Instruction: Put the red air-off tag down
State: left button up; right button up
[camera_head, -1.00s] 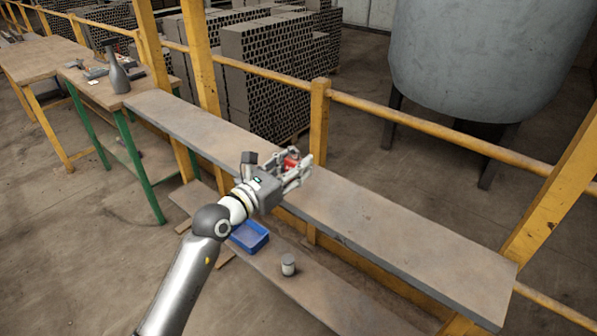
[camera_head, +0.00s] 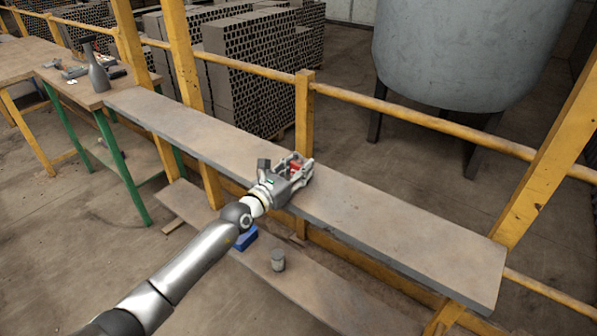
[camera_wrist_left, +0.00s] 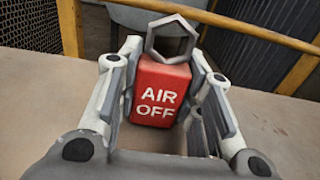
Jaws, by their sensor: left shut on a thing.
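The red air-off tag (camera_wrist_left: 158,92) is a red block with white "AIR OFF" lettering and a grey hexagonal ring (camera_wrist_left: 171,39) on top. It stands upright between the fingers of my left gripper (camera_wrist_left: 163,95), which is shut on it. In the head view the gripper (camera_head: 301,168) is over the middle of the upper plank shelf (camera_head: 400,232), and only a bit of the red tag (camera_head: 295,166) shows. I cannot tell whether the tag touches the plank. My right gripper is not in view.
A blue tray (camera_head: 246,238), partly behind my arm, and a small jar (camera_head: 278,260) are on the lower plank (camera_head: 310,298). Yellow railing (camera_head: 420,118) runs behind the upper shelf. A bottle (camera_head: 96,70) stands on the green-legged table at left. The upper shelf is clear on both sides.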

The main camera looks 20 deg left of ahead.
pick_arm(q)
jog(key=shift+f, duration=0.2)
jog(key=shift+f, duration=0.15)
jog(key=o, duration=0.9)
jog(key=shift+f, duration=0.1)
jog(key=shift+o, duration=0.2)
jog(key=shift+r, duration=0.35)
jog(key=v, duration=1.2)
